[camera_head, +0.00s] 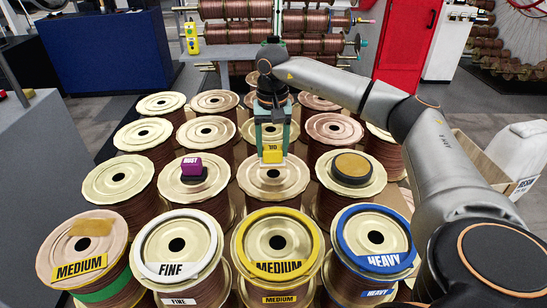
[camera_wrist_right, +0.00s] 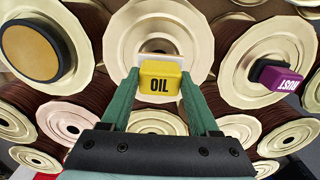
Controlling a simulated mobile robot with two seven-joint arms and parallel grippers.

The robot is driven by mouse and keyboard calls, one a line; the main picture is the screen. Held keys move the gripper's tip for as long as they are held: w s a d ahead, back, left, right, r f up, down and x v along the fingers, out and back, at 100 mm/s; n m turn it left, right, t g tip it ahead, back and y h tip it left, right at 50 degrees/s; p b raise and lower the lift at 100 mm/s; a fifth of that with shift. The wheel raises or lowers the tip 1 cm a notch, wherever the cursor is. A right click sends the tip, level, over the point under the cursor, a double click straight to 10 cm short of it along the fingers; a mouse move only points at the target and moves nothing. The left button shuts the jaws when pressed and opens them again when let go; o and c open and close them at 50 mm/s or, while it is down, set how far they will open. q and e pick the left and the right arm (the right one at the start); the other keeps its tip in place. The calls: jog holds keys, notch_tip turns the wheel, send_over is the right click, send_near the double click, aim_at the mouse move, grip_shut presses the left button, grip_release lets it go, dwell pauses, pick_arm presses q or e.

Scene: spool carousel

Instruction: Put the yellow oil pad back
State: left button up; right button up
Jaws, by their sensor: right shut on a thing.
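The yellow oil pad (camera_head: 272,154) is a small block marked OIL with a whitish underside, which also shows in the right wrist view (camera_wrist_right: 161,80). My right gripper (camera_head: 272,148) is shut on it, one green finger on each side. The pad is over or just behind the centre hole of the middle spool (camera_head: 273,188) in the second row. I cannot tell whether it touches the flange. My left gripper is not in view.
Front spools carry white FINE (camera_head: 178,270), yellow MEDIUM (camera_head: 278,267) and blue HEAVY (camera_head: 388,262) rings. Spools stand close together all around.

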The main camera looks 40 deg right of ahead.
aim_at(273, 157)
jog(key=shift+d+f, duration=0.2)
jog(key=shift+f, duration=1.5)
jog(key=shift+f, duration=0.15)
jog(key=o, duration=1.2)
notch_tip(273, 157, up, 12)
jog(key=shift+f+p, duration=0.2)
jog(key=shift+p, duration=0.4)
jog(key=shift+r, duration=0.35)
